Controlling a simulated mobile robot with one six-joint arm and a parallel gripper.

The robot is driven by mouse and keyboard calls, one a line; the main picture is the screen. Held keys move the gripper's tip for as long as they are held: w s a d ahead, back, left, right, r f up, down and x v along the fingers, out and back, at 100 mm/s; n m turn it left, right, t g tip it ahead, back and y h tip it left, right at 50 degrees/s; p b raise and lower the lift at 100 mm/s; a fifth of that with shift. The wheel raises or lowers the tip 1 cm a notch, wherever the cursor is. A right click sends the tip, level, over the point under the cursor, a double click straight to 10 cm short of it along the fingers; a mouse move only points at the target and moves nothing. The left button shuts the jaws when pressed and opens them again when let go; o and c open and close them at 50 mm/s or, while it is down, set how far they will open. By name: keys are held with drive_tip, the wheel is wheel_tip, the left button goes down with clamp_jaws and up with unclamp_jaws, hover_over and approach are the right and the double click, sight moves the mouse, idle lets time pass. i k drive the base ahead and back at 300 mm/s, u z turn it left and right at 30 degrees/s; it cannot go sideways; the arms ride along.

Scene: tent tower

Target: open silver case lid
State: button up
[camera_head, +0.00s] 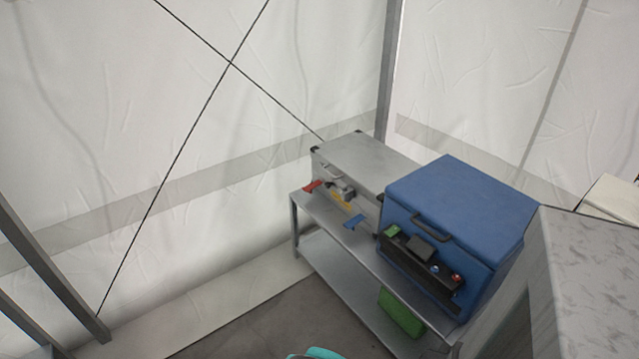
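The silver case (365,162) stands on the upper shelf of a metal rack, in the corner of the tent. Its lid looks shut. My gripper is not in view.
A blue box (460,200) with a handle and front control panel stands right of the case. A green object (401,314) lies on the lower shelf. The rack (330,262) is metal. A grey block-like surface (585,285) fills the right. Open floor (270,325) lies in front. A teal-edged object (315,353) shows at the bottom edge.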

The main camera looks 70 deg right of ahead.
sight(366, 165)
drive_tip(key=z, duration=0.15)
drive_tip(key=i, duration=0.9)
drive_tip(key=u, duration=0.05)
